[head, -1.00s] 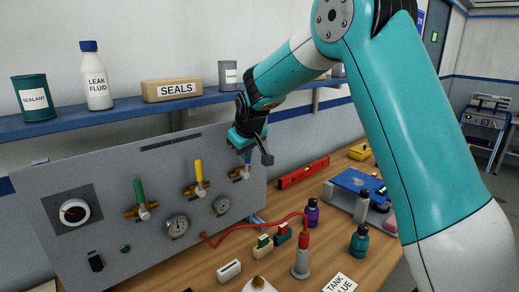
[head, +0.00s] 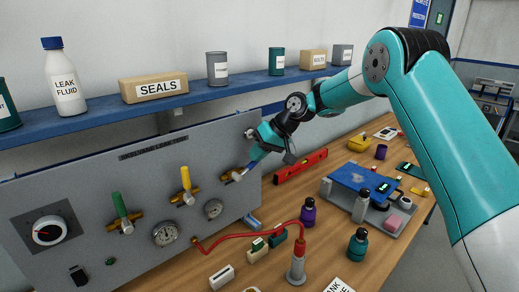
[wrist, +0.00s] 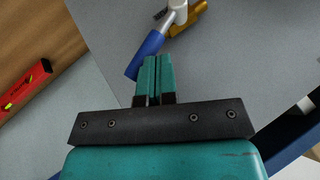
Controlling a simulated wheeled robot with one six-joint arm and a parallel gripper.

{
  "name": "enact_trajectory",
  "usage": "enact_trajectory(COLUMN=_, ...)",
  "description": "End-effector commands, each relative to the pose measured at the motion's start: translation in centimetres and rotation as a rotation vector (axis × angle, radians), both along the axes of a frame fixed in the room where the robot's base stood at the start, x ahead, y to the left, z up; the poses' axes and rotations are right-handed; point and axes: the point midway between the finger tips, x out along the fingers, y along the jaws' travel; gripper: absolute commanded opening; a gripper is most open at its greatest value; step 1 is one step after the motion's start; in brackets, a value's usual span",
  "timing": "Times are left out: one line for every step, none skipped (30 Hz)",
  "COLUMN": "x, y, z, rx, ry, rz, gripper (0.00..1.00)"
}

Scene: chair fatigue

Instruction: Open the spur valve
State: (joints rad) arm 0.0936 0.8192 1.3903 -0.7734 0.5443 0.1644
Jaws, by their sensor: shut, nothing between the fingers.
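The grey panel (head: 130,200) carries three valves with coloured handles: green (head: 120,205), yellow (head: 186,178) and blue. The green and yellow handles stand nearly upright. The blue-handled valve (head: 237,175) is at the panel's right, and its handle leans up to the right, partly hidden by my gripper (head: 257,154). No label naming a spur valve is readable. In the wrist view, the blue handle (wrist: 151,46) slants from its brass body (wrist: 188,22). My gripper's teal fingers (wrist: 153,76) are shut and empty, just beside the handle; contact cannot be told.
A blue shelf (head: 155,106) with containers runs above the panel. A red level (head: 301,167) lies on the bench right of the panel. A red hose (head: 250,233), bottles and a blue-topped device (head: 362,184) occupy the bench.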

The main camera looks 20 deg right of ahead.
Motion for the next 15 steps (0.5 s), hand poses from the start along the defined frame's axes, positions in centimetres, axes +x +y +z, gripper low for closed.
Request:
enact_trajectory(x=0.0, y=-0.4, z=-0.7, rx=0.000, ry=0.001, rz=-0.002, gripper=0.00)
enact_trajectory(x=0.1, y=-0.6, z=-0.9, rx=-0.001, ry=0.000, rz=-0.003, gripper=0.00)
enact_trajectory(x=0.1, y=-0.7, z=-1.1, rx=-0.001, ry=0.000, rz=-0.003, gripper=0.00)
enact_trajectory(x=0.1, y=-0.9, z=-1.3, rx=-0.001, ry=-0.001, rz=-0.002, gripper=0.00)
enact_trajectory(x=0.1, y=-1.0, z=-1.4, rx=-0.001, ry=-0.001, rz=-0.002, gripper=0.00)
enact_trajectory(x=0.2, y=-1.2, z=-1.6, rx=-0.001, ry=-0.001, rz=-0.002, gripper=0.00)
enact_trajectory(x=0.2, y=-1.3, z=-1.8, rx=-0.001, ry=-0.001, rz=-0.003, gripper=0.00)
enact_trajectory(x=0.2, y=-1.4, z=-2.0, rx=-0.001, ry=-0.001, rz=-0.003, gripper=0.00)
enact_trajectory(x=0.3, y=-1.5, z=-2.2, rx=-0.001, ry=-0.001, rz=-0.003, gripper=0.00)
enact_trajectory(x=0.3, y=-1.6, z=-2.3, rx=-0.002, ry=-0.001, rz=-0.004, gripper=0.00)
enact_trajectory(x=0.3, y=-1.7, z=-2.4, rx=-0.002, ry=-0.001, rz=-0.004, gripper=0.00)
enact_trajectory(x=0.3, y=-1.8, z=-2.6, rx=-0.002, ry=-0.001, rz=-0.004, gripper=0.00)
enact_trajectory(x=0.3, y=-1.9, z=-2.7, rx=-0.002, ry=-0.001, rz=-0.004, gripper=0.00)
enact_trajectory(x=0.3, y=-1.9, z=-2.8, rx=-0.002, ry=-0.001, rz=-0.004, gripper=0.00)
enact_trajectory(x=0.4, y=-2.0, z=-3.0, rx=-0.002, ry=-0.001, rz=-0.004, gripper=0.00)
